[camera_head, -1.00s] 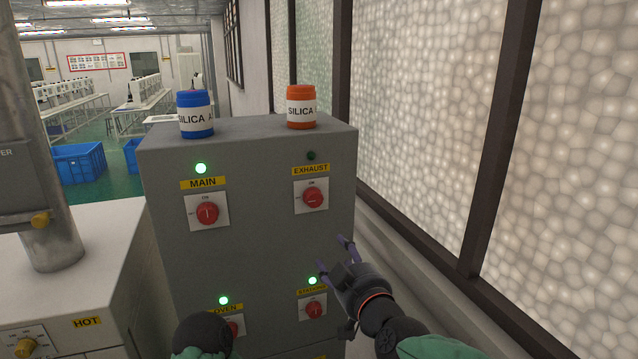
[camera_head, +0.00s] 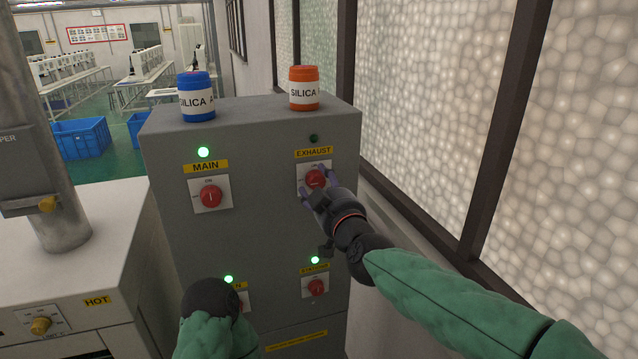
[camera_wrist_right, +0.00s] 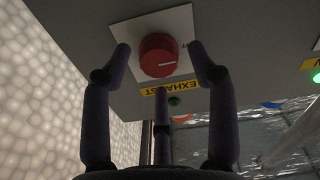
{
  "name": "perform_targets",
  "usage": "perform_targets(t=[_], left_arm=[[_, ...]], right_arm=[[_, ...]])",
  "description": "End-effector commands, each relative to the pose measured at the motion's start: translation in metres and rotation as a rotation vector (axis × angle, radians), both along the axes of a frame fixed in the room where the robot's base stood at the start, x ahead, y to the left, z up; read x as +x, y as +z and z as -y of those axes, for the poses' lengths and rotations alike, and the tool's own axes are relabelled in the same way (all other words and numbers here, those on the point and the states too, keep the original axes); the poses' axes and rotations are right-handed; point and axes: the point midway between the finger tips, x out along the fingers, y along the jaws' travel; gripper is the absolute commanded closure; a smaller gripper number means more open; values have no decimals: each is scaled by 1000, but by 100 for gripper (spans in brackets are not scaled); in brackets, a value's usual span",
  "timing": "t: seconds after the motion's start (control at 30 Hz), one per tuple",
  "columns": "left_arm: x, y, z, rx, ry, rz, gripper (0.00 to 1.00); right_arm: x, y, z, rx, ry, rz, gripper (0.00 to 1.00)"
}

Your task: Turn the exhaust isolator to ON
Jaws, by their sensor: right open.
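The exhaust isolator is a red round knob (camera_head: 315,178) on a white plate, under a yellow EXHAUST label (camera_head: 314,153) at the upper right of the grey cabinet (camera_head: 255,220). The lamp (camera_head: 313,138) above it is dark. My right gripper (camera_head: 318,187) is open at the knob, its fingers partly covering the plate.
The MAIN knob (camera_head: 210,196) is left of the exhaust one, its lamp green. Two more isolators with green lamps are below, one partly hidden by my left arm. A blue jar (camera_head: 196,97) and an orange jar (camera_head: 303,89) stand on the cabinet. A window wall is at right.

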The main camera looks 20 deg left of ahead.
Motion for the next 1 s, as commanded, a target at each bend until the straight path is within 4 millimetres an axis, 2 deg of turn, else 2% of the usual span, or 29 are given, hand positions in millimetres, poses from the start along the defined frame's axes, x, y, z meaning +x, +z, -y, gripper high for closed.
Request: perform_targets(t=[0.17, 0.47, 0.5, 0.7, 1.0], left_arm=[[0, 2, 0, 0, 0, 0, 60], [0, 2, 0, 0, 0, 0, 60], [0, 2, 0, 0, 0, 0, 60], [0, 2, 0, 0, 0, 0, 60], [0, 1, 0, 0, 0, 0, 60]], right_arm=[[9, 0, -6, -1, 1, -1, 41], [10, 0, -7, 0, 0, 0, 41], [10, 0, -7, 0, 0, 0, 44], [10, 0, -7, -1, 0, 1, 97], [10, 1, -7, 17, 0, -7, 97]])
